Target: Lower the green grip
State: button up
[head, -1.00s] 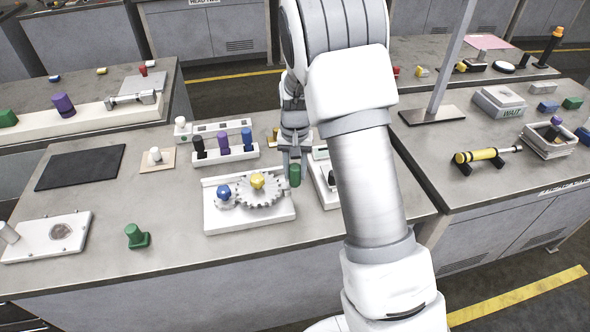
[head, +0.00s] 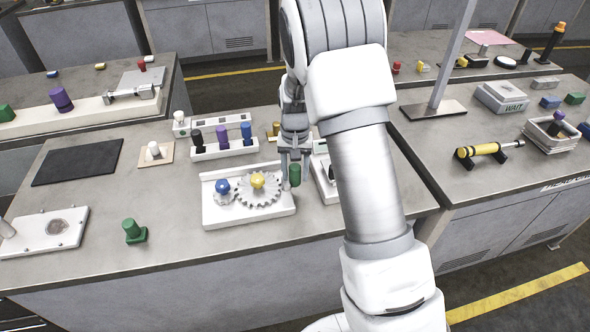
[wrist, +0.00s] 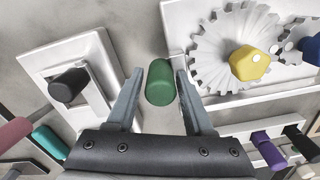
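The green grip (head: 295,174) is an upright green cylinder just right of the white gear plate (head: 222,214) in the head view. In the wrist view the green grip (wrist: 160,84) lies between the two fingers of my gripper (wrist: 159,76). A narrow gap shows on each side, so my gripper looks open around it. In the head view my gripper (head: 296,166) points down over the grip. What carries the grip from below is hidden.
The toothed wheel (wrist: 215,55) with a yellow knob (wrist: 249,63) is close beside the right finger. A white fixture with a black knob (wrist: 69,84) is on the left. Another green knob (head: 133,231) stands on the bench at left. The bench front is mostly clear.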

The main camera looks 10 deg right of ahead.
aim_at(295, 166)
jog(key=shift+o, duration=0.8)
jog(key=shift+r, duration=0.1)
notch_tip(295, 166, up, 17)
jog(key=p, duration=0.1)
jog(key=shift+r, duration=0.2)
